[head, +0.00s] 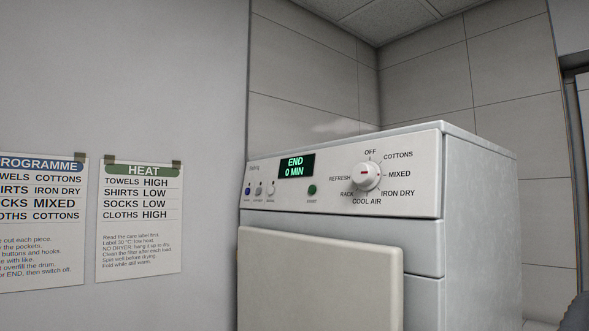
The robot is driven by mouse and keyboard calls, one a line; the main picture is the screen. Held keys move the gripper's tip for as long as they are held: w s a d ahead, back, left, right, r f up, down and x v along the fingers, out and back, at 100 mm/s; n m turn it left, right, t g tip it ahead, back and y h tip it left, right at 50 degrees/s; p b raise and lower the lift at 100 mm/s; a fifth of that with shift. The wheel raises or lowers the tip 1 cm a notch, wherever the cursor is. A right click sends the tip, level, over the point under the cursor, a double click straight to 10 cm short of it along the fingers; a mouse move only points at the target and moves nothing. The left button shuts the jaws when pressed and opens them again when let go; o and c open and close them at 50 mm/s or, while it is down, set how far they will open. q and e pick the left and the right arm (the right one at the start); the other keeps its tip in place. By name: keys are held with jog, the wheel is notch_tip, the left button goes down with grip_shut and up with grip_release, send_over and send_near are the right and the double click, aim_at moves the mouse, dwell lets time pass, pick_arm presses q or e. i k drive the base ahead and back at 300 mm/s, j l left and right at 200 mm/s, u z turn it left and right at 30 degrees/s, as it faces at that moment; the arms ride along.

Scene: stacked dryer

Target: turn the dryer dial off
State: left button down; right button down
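The white dryer (420,225) stands at the right of the head view, with its control panel facing me. Its round white dial (366,177) is on the right part of the panel, ringed by labels: OFF at the top, COTTONS, MIXED, IRON DRY, COOL AIR, RACK and REFRESH. The display (294,166) reads END, 0 MIN. Neither gripper is in view, and nothing touches the dial.
A green button (312,190) and several small buttons sit left of the dial. A pale door panel (318,280) covers the lower front. Two paper charts, PROGRAMME (40,220) and HEAT (140,220), hang on the left wall. A dark shape at the lower right edge is unclear.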

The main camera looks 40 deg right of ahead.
aim_at(366, 175)
jog(key=l+z, duration=0.1)
jog(key=z, duration=0.8)
jog(key=l+z, duration=0.1)
jog(key=z, duration=0.35)
jog(key=i, duration=0.05)
